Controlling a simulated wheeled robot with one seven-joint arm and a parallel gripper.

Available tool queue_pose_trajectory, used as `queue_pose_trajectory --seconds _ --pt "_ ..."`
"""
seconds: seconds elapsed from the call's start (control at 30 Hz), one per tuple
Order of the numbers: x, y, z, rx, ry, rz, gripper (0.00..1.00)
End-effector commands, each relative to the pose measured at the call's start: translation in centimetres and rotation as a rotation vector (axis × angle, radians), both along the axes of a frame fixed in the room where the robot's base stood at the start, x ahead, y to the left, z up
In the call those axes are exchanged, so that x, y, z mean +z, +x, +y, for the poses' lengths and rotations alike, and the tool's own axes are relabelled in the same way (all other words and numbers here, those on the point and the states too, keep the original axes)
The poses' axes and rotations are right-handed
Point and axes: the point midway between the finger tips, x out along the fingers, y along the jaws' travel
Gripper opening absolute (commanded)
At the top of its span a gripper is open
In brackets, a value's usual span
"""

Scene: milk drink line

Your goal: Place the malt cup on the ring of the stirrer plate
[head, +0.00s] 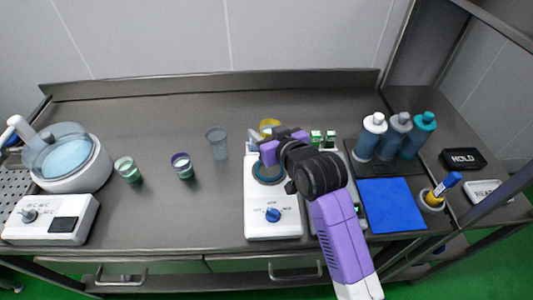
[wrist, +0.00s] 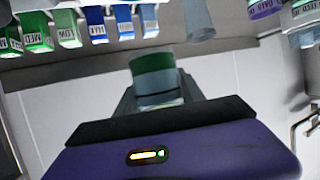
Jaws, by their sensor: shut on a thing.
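My gripper (head: 283,146) is over the back part of the white stirrer plate (head: 272,222), which has a blue knob at its front. The plate's round ring area (head: 268,172) shows just below and in front of the fingers. In the wrist view, a small cup with a dark green band (wrist: 153,62) sits between the jaws, and my gripper (wrist: 158,98) is shut on it. I take this for the malt cup; no label on it is readable. In the head view the held cup is mostly hidden by my gripper, so I cannot tell whether it touches the ring.
A yellow-rimmed cup (head: 269,124) stands behind the plate. A clear cup (head: 217,143), a purple-rimmed cup (head: 182,165) and a green cup (head: 127,169) stand to the left. Bottles (head: 371,136) and a blue mat (head: 391,205) are to the right.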

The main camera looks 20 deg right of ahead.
Motion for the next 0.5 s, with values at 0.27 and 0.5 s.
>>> queue_pose_trajectory --seconds 0.27,0.5 --pt "-4.3 0.0 0.0 -0.001 0.000 -0.001 0.00" --pt "-6.8 0.0 0.0 0.000 0.000 0.002 0.00"
